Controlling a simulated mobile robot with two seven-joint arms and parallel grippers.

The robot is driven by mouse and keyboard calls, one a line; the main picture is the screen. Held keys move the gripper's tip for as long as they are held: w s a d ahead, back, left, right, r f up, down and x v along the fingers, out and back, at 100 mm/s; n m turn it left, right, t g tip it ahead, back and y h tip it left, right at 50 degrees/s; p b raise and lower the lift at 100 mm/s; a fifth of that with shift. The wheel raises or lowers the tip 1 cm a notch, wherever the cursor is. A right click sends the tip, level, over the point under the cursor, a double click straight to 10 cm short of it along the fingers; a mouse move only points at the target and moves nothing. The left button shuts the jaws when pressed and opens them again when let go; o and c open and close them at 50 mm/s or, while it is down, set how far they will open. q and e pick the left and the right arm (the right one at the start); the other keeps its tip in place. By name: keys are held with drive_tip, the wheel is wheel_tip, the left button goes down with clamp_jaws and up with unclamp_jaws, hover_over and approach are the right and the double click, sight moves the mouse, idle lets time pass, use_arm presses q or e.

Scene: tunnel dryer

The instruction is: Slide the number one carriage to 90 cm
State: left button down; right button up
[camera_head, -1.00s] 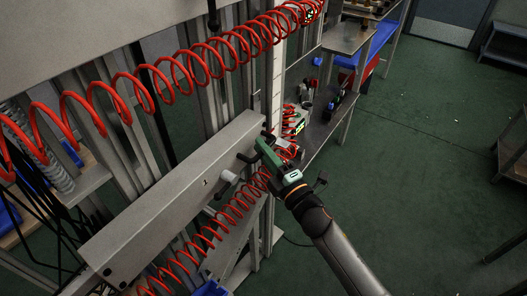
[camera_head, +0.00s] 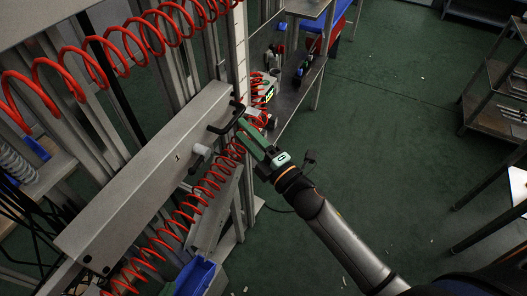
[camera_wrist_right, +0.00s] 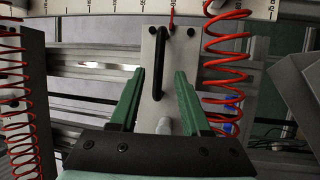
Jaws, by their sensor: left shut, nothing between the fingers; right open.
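The number one carriage (camera_head: 150,185) is a long grey beam marked "1" that slopes across the left half of the head view. A black bar handle (camera_head: 226,116) sits near its upper end, with a pale knob (camera_head: 202,150) below. In the right wrist view the carriage's grey end (camera_wrist_right: 153,95) and the upright handle (camera_wrist_right: 160,62) face me. My right gripper (camera_head: 240,122) is open, its green fingers close to the handle. In the wrist view the fingertips (camera_wrist_right: 160,72) stand to either side of the handle's lower part; contact cannot be told. My left gripper is not in view.
A white scale strip (camera_head: 240,45) rises behind the carriage and crosses the top of the wrist view (camera_wrist_right: 120,8). Red coiled hoses (camera_head: 130,40) run above and below the carriage. A bench (camera_head: 295,95) stands behind. Green floor is open to the right, with shelving (camera_head: 490,110) beyond.

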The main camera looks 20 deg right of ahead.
drive_tip(key=v, duration=0.7)
drive_tip(key=shift+s+b, duration=0.3)
drive_tip(key=shift+b, duration=0.1)
drive_tip(key=shift+d+f, duration=0.1)
drive_tip(key=s+d+f+m+g+h+p, duration=0.2)
drive_tip(key=s+f+m+g+h+p, duration=0.3)
drive_tip(key=s+f+m, duration=1)
drive_tip(key=m+g+p, duration=0.3)
drive_tip(key=m+g, duration=0.1)
drive_tip(key=shift+s+d+f+m, duration=0.2)
drive_tip(key=shift+s+f+m, duration=0.1)
drive_tip(key=shift+s+f, duration=0.05)
